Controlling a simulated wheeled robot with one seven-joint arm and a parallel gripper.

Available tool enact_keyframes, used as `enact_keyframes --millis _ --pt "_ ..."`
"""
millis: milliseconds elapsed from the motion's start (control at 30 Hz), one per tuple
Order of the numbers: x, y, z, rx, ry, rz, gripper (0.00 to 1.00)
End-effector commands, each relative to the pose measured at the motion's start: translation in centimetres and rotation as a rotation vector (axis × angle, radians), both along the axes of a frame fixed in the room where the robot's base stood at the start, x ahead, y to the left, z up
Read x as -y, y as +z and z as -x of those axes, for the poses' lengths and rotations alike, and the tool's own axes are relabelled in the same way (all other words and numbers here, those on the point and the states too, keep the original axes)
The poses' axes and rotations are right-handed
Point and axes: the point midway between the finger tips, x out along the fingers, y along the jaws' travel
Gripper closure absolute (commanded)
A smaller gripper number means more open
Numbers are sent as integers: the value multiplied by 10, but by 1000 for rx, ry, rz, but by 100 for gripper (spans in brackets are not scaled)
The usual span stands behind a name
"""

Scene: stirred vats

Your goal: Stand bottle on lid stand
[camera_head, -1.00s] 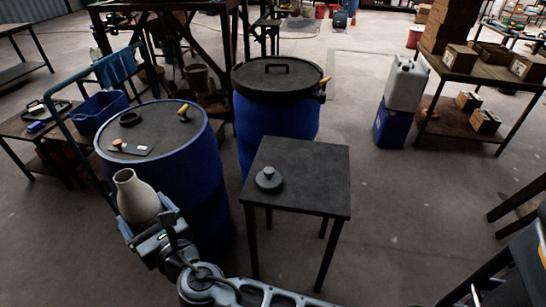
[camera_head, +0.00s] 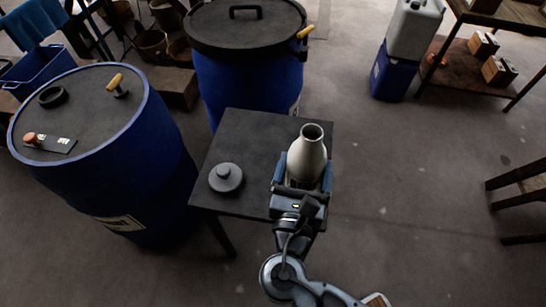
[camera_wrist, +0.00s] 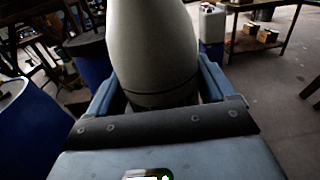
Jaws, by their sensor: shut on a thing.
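A pale grey bottle (camera_head: 307,157) with a narrow open neck is upright in my gripper (camera_head: 304,172). My gripper is shut on the bottle's body. In the wrist view the bottle (camera_wrist: 138,48) fills the space between the two blue fingers, and its neck is out of frame. The stand (camera_head: 250,140), a small dark table with a square top, lies below the bottle, which overlaps its right side in the head view. I cannot tell whether the bottle's base touches the top. A round grey lid with a knob (camera_head: 226,178) lies on the stand's left part.
A blue vat (camera_head: 150,170) stands at the left, with a black ring (camera_head: 53,96) and a yellow-handled valve (camera_head: 119,86) on top. Another blue vat (camera_head: 245,88) with a black lid is behind the stand.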

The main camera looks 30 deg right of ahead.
Motion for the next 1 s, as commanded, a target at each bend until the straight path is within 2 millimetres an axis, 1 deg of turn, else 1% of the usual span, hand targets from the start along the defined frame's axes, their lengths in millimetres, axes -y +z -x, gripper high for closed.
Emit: enact_keyframes --millis 33,100,200,267,367,700,800,867,1000 --pt "-1 -4 15 -1 -28 0 79" --pt "-2 -4 30 -1 -65 -1 79" --pt "-2 -5 43 -1 -96 1 79" --pt "-2 -7 43 0 -106 1 79" --pt "1 -14 30 1 -112 0 79" --pt "12 -56 -39 0 -111 0 79" --pt "14 -66 -54 -1 -111 1 79" --pt "15 -70 -61 0 -110 0 79" --pt "16 -75 -67 -3 -108 1 79"
